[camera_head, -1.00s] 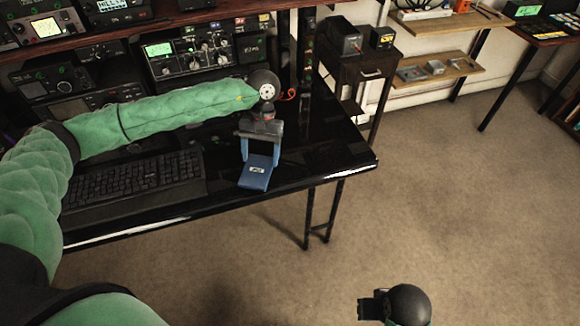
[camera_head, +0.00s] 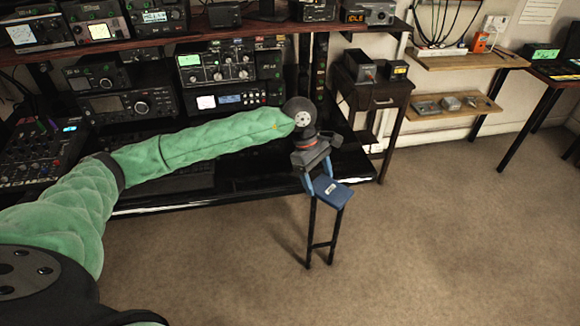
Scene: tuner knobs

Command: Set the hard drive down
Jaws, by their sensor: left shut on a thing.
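The hard drive (camera_head: 333,194) is a flat blue block with a small pale label. My left gripper (camera_head: 318,176) is shut on it, with one finger at each side of its rear end. The drive is held tilted in front of the black desk's (camera_head: 255,190) right end, overlapping the desk's front edge in the picture. I cannot tell its height over the desk or floor. My right gripper is not in view.
Radio units (camera_head: 217,62) fill the desk's back and the shelf above. A mixer (camera_head: 40,150) stands at left. A dark side table (camera_head: 375,98) stands beyond the desk's right end. Carpet (camera_head: 450,230) is clear at front and right.

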